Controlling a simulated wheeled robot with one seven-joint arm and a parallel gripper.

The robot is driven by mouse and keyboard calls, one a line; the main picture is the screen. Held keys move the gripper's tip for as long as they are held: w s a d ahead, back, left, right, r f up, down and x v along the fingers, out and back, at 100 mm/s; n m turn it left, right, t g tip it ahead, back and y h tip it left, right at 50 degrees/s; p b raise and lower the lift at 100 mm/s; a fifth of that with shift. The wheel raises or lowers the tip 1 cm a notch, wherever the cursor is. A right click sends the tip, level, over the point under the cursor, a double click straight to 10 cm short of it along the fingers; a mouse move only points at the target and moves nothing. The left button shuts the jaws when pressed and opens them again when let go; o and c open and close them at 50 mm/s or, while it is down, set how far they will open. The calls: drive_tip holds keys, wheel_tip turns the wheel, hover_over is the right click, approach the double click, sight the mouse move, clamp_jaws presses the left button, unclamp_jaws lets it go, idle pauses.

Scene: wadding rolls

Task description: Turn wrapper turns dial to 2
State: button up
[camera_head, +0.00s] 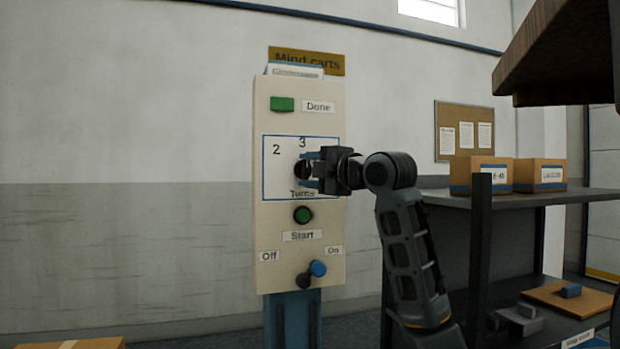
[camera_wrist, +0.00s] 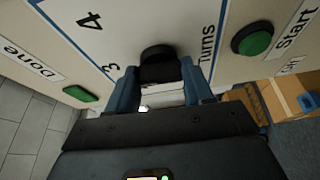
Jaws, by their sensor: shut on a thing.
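The turns dial (camera_head: 301,170) is a black knob on a cream control panel (camera_head: 270,220), inside a blue-outlined box labelled "Turns". The numbers 2 and 3 show at its upper left and top in the head view; 3 and 4 show in the wrist view. My gripper (camera_head: 310,170) comes from the right, with its blue fingers at the dial. In the wrist view the fingers (camera_wrist: 160,88) are on either side of the black dial (camera_wrist: 158,55), shut on it. The dial's pointer is hidden, so I cannot tell which number it is at.
A green Done button (camera_head: 283,104) is above the box. A green Start button (camera_head: 303,214) and an Off/On lever with a blue knob (camera_head: 318,268) are below. A dark shelf (camera_head: 540,198) with boxes stands at the right.

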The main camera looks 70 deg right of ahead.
drive_tip(key=n+g+b, duration=0.1)
drive_tip(key=n+g, duration=0.1)
drive_tip(key=n, duration=0.2)
drive_tip(key=shift+r+n, duration=0.1)
drive_tip(key=shift+n, duration=0.3)
drive_tip(key=n+g, duration=0.2)
drive_tip(key=n, duration=0.1)
drive_tip(key=shift+a+n, duration=0.1)
drive_tip(key=shift+n, duration=0.2)
drive_tip(key=shift+w, duration=0.1)
drive_tip(key=o, duration=1)
drive_tip(key=shift+r, duration=0.1)
drive_tip(key=shift+o, duration=0.2)
drive_tip(key=b+v, duration=0.1)
drive_tip(key=v, duration=0.7)
drive_tip(key=shift+w, duration=0.2)
